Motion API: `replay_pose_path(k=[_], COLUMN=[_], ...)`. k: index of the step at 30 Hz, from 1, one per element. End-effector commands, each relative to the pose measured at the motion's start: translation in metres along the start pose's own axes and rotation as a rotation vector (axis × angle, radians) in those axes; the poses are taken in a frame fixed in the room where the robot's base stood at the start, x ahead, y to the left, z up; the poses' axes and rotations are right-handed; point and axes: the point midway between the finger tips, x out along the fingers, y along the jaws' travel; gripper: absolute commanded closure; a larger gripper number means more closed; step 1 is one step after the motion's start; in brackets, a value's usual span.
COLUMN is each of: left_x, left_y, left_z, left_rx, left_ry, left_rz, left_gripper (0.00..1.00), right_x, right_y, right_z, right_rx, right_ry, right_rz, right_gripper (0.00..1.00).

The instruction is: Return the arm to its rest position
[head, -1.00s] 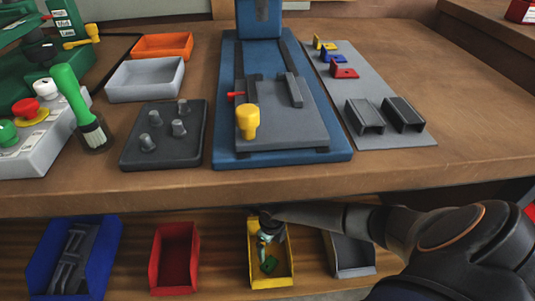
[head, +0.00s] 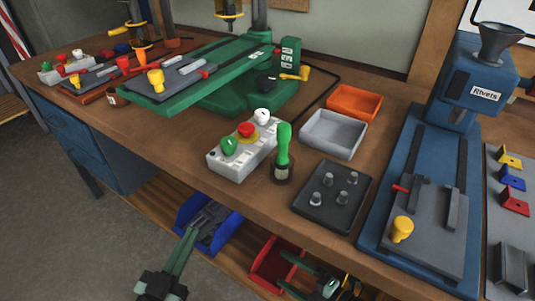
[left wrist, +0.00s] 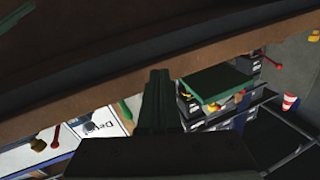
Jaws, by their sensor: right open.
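My left gripper (head: 192,234) reaches up from the bottom edge in the head view, by the front of the blue bin (head: 228,236). Its two dark fingers lie side by side in the left wrist view (left wrist: 156,88), shut with nothing visible between them. My right gripper (head: 282,268) is at the bottom of the head view, in front of the workbench and over or beside the red bin (head: 262,268). Its fingers are apart and I see nothing between them. The rest of the right arm is mostly cut off by the bottom edge.
The wooden workbench (head: 180,160) has a front edge above both grippers. On it are a control box (head: 225,158), a green-handled brush (head: 284,145), a dark peg plate (head: 318,208) and a blue rivet press (head: 400,160). Open grey floor (head: 60,220) lies at left.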

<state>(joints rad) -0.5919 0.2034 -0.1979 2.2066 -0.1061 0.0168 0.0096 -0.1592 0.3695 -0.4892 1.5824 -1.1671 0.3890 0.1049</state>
Motion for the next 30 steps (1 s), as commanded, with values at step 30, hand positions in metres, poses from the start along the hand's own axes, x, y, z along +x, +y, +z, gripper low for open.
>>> replay_pose_path(k=[30], left_x=[-0.093], left_y=[0.024], left_z=[0.092], left_rx=[-0.215], left_ry=[-0.747], left_rz=[0.002], left_gripper=[1.00], right_x=[-0.162], right_y=[0.029], right_z=[-0.012], right_rx=[1.447], right_ry=[-0.779], right_rz=[0.231], right_gripper=[0.00])
